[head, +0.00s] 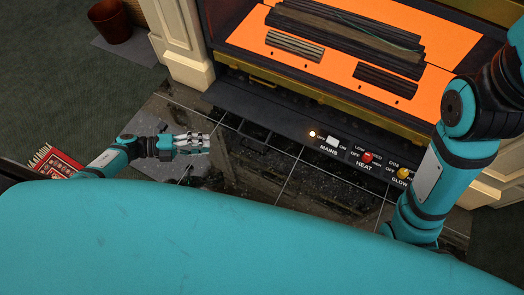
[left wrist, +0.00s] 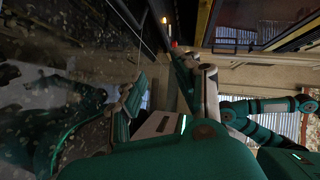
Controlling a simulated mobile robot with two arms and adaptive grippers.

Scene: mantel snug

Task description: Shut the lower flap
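The fireplace's low black strip (head: 290,125) carries the controls marked MAINS, HEAT and GLOW in the head view. I cannot tell for sure which dark panel is the lower flap; a dark, flat panel edge (head: 262,140) shows just in front of the strip, low over the hearth. My left gripper (head: 205,144) is left of that edge, above the hearth tiles, fingers pointing right. It looks open and empty, apart from the panel. In the left wrist view its fingers (left wrist: 170,92) stand apart. My right arm comes down at the right; its gripper is hidden.
The glossy tiled hearth (head: 300,185) lies in front of the fire. A cream pillar (head: 182,45) stands left of it. An orange fire bed (head: 340,62) with dark slats is above the strip. A brown bin (head: 110,21) and a red patterned item (head: 52,163) are at left.

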